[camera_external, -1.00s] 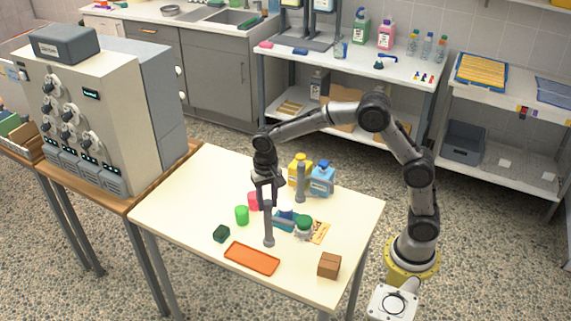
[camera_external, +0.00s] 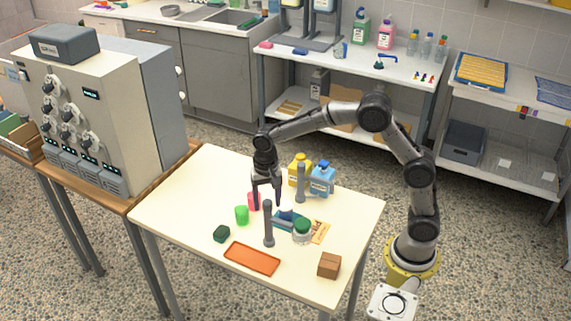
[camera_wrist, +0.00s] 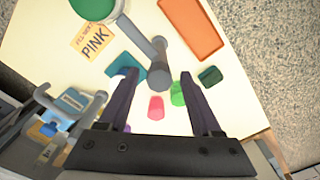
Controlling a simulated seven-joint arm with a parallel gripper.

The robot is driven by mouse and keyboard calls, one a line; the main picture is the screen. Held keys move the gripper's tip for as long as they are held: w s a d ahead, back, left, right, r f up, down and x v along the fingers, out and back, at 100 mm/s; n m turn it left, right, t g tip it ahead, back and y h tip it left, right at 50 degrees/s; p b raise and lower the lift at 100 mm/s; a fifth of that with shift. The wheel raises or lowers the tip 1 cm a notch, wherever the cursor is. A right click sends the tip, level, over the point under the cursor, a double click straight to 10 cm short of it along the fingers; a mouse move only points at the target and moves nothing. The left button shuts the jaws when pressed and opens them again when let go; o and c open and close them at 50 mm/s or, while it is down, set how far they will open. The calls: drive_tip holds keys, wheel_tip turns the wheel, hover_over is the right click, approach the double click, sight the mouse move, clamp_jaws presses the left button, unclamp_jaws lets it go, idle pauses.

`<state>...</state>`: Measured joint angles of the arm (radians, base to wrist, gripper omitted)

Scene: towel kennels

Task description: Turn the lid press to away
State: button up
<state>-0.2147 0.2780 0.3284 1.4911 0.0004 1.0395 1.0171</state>
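A grey post (camera_external: 268,228) stands near the table's front middle; in the wrist view it shows as a post with a grey bar (camera_wrist: 138,40), and I take this to be the lid press. A second grey post (camera_external: 300,184) stands farther back, by the bottles. My gripper (camera_external: 268,205) points down above the table, near the top of the front post. In the wrist view its fingers (camera_wrist: 156,78) are spread with nothing clasped between them. A jar with a green lid (camera_external: 302,229) stands right of the front post, beside a card reading PINK (camera_wrist: 95,41).
A green cup (camera_external: 242,215), a pink cup (camera_external: 253,201), a teal pad (camera_wrist: 124,77), a dark green block (camera_external: 221,233), an orange tray (camera_external: 251,259) and a brown box (camera_external: 329,265) surround the post. Yellow (camera_external: 299,171) and blue (camera_external: 322,180) bottles stand behind.

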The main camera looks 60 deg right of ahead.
idle(0.3)
wheel_tip(320, 180, up, 14)
drive_tip(key=shift+f, duration=0.15)
idle(0.4)
drive_tip(key=s+d+r+t, duration=0.2)
drive_tip(key=s+d+r, duration=0.2)
drive_tip(key=s, duration=0.4)
drive_tip(key=s+d+r+t, duration=0.1)
drive_tip(key=s+d+r, duration=0.25)
drive_tip(key=s, duration=0.35)
drive_tip(key=s+d+f+n+t, duration=0.2)
drive_tip(key=s+f+n, duration=0.7)
drive_tip(key=s+f, duration=0.2)
drive_tip(key=shift+s+t, duration=0.3)
drive_tip(key=shift+s, duration=0.3)
